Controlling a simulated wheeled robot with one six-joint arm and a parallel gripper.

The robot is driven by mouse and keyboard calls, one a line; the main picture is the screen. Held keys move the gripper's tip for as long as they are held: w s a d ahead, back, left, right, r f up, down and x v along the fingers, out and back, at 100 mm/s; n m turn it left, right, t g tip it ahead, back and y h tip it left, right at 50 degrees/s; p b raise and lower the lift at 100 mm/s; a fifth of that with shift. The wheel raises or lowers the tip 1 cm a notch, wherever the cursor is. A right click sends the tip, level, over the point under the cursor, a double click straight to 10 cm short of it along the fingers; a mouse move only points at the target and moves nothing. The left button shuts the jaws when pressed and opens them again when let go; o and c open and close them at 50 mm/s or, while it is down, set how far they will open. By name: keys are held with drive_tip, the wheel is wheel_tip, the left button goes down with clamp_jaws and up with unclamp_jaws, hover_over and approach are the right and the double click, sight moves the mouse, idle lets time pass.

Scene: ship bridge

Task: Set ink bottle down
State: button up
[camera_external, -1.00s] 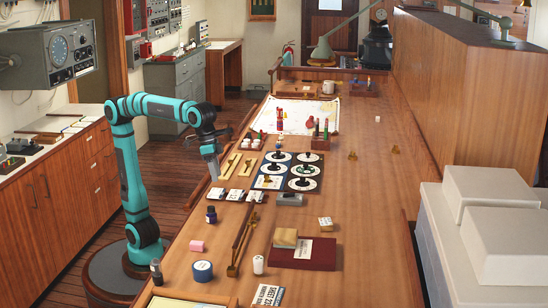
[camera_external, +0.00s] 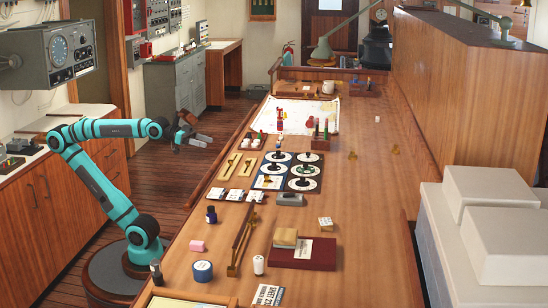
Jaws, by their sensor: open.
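A small dark blue ink bottle (camera_external: 211,216) with a pale label stands upright on the left part of the long wooden table (camera_external: 350,220). My gripper (camera_external: 203,141) is well away from it, up and beyond the table's left edge, over the floor side. It is open, with nothing visible between its fingers. The bottle is apart from the things around it.
White switch boxes (camera_external: 229,195) and a board of round dials (camera_external: 303,170) lie behind. The table's right side is mostly clear.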

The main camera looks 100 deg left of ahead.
drive_tip(key=shift+t+y, duration=0.5)
drive_tip(key=shift+t, duration=0.4)
drive_tip(key=s, duration=0.1)
drive_tip(key=s+a, duration=0.2)
drive_tip(key=shift+s+a+f, duration=0.2)
drive_tip(key=shift+s+f, duration=0.05)
